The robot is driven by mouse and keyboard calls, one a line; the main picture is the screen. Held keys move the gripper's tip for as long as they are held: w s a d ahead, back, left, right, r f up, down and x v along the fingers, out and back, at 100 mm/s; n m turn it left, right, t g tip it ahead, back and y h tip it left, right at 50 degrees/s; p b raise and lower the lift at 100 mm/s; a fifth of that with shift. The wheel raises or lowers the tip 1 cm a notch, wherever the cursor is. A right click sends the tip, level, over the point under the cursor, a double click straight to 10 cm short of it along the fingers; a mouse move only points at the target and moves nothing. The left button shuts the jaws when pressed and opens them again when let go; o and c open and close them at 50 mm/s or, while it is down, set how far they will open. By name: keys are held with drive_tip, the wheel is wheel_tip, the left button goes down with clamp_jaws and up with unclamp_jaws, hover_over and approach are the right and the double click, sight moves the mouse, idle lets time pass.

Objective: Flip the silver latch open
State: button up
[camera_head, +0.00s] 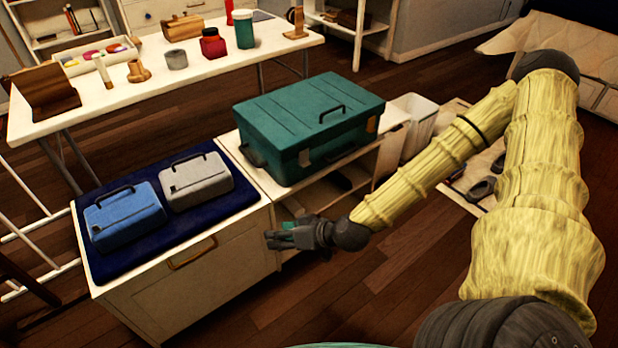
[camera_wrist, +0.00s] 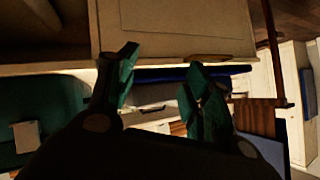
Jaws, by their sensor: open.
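A teal case (camera_head: 306,115) with a dark top handle stands closed on a low white cabinet. I cannot tell from this view whether either latch is flipped. My gripper (camera_head: 272,238) is open and empty, in front of and below the case's left end, apart from it. In the wrist view, my gripper's teal-tipped fingers (camera_wrist: 158,80) are spread. The teal case (camera_wrist: 30,100) is dark at the left there, with a pale latch (camera_wrist: 27,135) on it.
A blue case (camera_head: 125,216) and a grey case (camera_head: 196,181) sit on a dark blue mat (camera_head: 150,245) left of the teal case. A white bin (camera_head: 418,120) stands to its right. A cluttered white table (camera_head: 215,75) is behind. The floor in front is clear.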

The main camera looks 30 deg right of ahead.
drive_tip(key=w+d+r+t+h+b, duration=0.1)
drive_tip(key=w+d+t+b, duration=0.4)
drive_tip(key=d+b, duration=0.3)
drive_tip(key=t+h+b, duration=0.3)
drive_tip(key=b, duration=0.3)
approach(305, 158)
drive_tip(key=shift+h, duration=0.3)
drive_tip(key=shift+w+a+f+b, duration=0.15)
drive_tip(key=shift+w+f+b, duration=0.3)
drive_tip(key=shift+w+b, duration=0.6)
drive_tip(key=shift+w+a+f+b, duration=0.2)
drive_tip(key=shift+w+f+b, duration=0.35)
drive_tip(key=shift+w, duration=0.95)
drive_tip(key=shift+w+a+f+b, duration=0.15)
drive_tip(key=shift+w+f+b, duration=0.15)
drive_tip(key=shift+w+b, duration=0.85)
drive_tip(key=shift+w, duration=0.1)
drive_tip(key=c, duration=0.9)
